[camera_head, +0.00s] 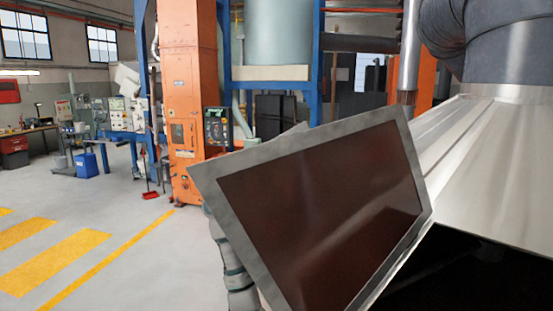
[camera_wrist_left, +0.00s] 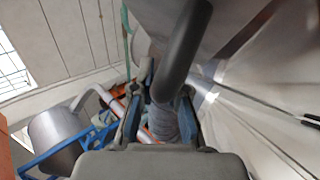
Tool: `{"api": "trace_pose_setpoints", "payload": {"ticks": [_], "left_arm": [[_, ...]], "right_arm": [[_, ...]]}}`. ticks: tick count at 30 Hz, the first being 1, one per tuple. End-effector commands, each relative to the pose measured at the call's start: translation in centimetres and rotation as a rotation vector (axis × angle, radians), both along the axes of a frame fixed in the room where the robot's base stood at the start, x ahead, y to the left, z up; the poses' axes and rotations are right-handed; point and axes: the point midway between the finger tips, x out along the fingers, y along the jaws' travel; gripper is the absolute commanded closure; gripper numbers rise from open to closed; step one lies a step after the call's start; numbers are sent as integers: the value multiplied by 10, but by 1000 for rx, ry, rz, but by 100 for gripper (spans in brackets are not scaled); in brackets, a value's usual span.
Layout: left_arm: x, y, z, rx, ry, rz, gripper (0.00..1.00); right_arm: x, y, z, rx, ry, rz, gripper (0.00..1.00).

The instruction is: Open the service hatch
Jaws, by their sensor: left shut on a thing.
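The service hatch (camera_head: 325,205) is a tilted panel with a grey rim and a dark red-brown face. It stands raised, away from the metal housing (camera_head: 500,165), and a dark opening (camera_head: 470,275) shows below right. My left arm (camera_head: 237,265) rises behind the hatch's left edge, and the panel hides its gripper in the head view. In the left wrist view my left gripper (camera_wrist_left: 160,108) is shut on a dark curved handle (camera_wrist_left: 185,50), which passes between the fingers. My right gripper is in neither view.
An orange column (camera_head: 187,85) with a black control panel (camera_head: 216,128) stands behind the hatch. Large grey ducting (camera_head: 490,40) is above the housing at the right. The floor (camera_head: 100,225) with yellow stripes is open at the left.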

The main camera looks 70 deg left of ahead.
Motion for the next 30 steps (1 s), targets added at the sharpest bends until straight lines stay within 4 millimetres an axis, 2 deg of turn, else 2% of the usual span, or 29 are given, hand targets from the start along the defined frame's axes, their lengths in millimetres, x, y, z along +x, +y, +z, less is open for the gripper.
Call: {"api": "trace_pose_setpoints", "payload": {"ticks": [9,16,17,18,20,26,30], "left_arm": [[-2,24,-10,-36,2,-9,100],[-2,26,-10,-37,0,-6,100],[-2,26,-9,-37,0,-6,84],[-2,25,-9,-36,0,-5,74],[-2,23,-8,-36,-1,-6,61],[-3,20,-7,-33,-2,-7,61],[-5,23,-10,-34,-3,-6,61]], "right_arm": [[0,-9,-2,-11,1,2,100],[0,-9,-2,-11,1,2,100],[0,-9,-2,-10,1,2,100],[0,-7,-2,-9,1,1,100],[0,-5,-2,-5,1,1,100],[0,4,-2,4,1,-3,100],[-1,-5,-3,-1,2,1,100]]}}
